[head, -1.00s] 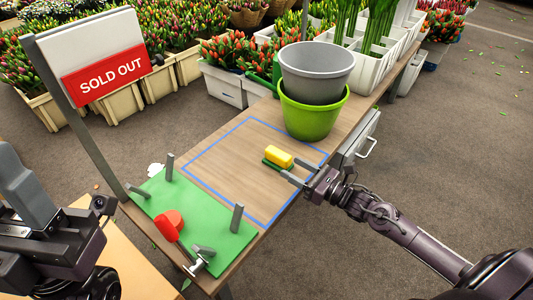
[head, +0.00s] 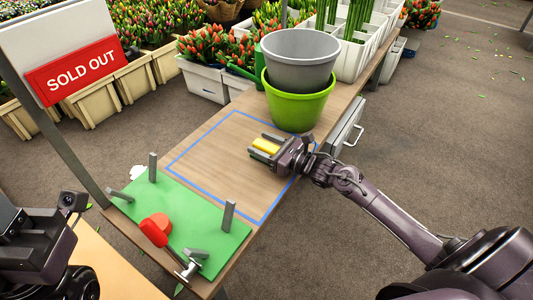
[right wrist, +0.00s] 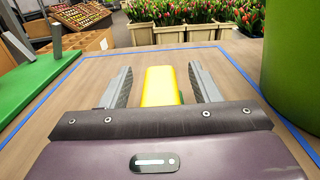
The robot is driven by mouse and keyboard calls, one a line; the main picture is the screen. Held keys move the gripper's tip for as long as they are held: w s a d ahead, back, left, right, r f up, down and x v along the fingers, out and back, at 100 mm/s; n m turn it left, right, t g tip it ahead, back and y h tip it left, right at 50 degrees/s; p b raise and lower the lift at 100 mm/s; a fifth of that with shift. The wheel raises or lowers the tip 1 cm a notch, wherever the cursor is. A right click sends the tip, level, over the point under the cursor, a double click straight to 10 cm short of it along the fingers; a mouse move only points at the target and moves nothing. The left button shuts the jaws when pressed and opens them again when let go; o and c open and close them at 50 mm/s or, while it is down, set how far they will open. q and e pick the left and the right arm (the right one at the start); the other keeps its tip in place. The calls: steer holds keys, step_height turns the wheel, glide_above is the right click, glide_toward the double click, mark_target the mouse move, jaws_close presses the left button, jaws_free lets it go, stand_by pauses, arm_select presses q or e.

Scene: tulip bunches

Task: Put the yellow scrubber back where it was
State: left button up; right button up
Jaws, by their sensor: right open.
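The yellow scrubber (head: 266,146) lies on the wooden table inside the blue taped outline (head: 212,190). A green underside shows along its edge in the head view. My right gripper (head: 262,146) is open, with its two fingers on either side of the scrubber. In the right wrist view the scrubber (right wrist: 161,86) sits between the open fingers (right wrist: 160,88), with a gap on both sides. Its near end is hidden by my gripper body. My left arm shows at the lower left of the head view, but its fingertips are not visible.
A green board (head: 185,225) with grey posts and a red tool (head: 155,232) lies at the table's near end. A grey pot (head: 301,58) sits in a lime green pot (head: 297,108) beyond my right gripper. A sold out sign (head: 77,70) stands at left.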

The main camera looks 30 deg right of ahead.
steer(key=c, duration=1.2)
steer(key=shift+r, duration=0.1)
